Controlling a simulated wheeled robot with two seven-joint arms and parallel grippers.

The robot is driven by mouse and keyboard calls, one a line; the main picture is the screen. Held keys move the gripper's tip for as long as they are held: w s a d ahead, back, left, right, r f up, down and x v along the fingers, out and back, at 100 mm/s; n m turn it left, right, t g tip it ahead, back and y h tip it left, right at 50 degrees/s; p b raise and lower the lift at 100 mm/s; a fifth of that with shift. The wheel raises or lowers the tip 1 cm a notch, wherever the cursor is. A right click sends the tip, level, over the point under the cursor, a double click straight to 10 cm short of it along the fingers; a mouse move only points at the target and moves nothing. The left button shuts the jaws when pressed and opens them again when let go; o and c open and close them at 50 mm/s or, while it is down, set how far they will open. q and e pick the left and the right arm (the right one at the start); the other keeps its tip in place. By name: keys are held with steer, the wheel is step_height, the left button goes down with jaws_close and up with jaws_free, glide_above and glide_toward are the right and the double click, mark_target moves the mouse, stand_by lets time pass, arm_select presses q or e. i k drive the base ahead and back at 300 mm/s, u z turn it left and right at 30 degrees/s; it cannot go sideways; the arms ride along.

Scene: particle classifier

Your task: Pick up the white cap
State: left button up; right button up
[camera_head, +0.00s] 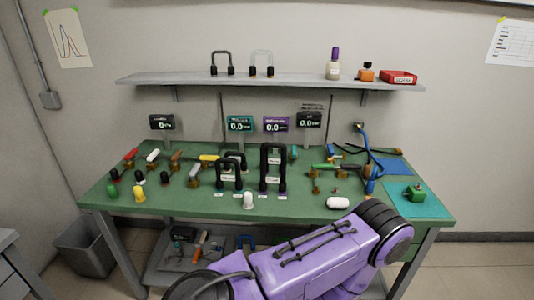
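A small white cap-like piece (248,201) with a rounded top stands upright near the front edge of the green table (185,206). A second white rounded piece (338,203) lies farther right by the front edge, just beyond my purple arm. I cannot tell for sure which one the task calls the white cap. Green (112,192) and yellow (139,194) pieces of similar shape stand at the front left. My purple arm fills the bottom right, in front of the table. Neither of my grippers shows in this view.
Black U-shaped pieces (273,168) and several brass valves with coloured handles stand behind the white pieces. Small displays (239,124) stand at the back. A shelf (290,82) hangs above. A blue mat (425,203) with a green part lies at right.

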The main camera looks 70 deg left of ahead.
mark_target(248, 196)
steer(key=i, duration=1.1)
steer(key=u, duration=2.05)
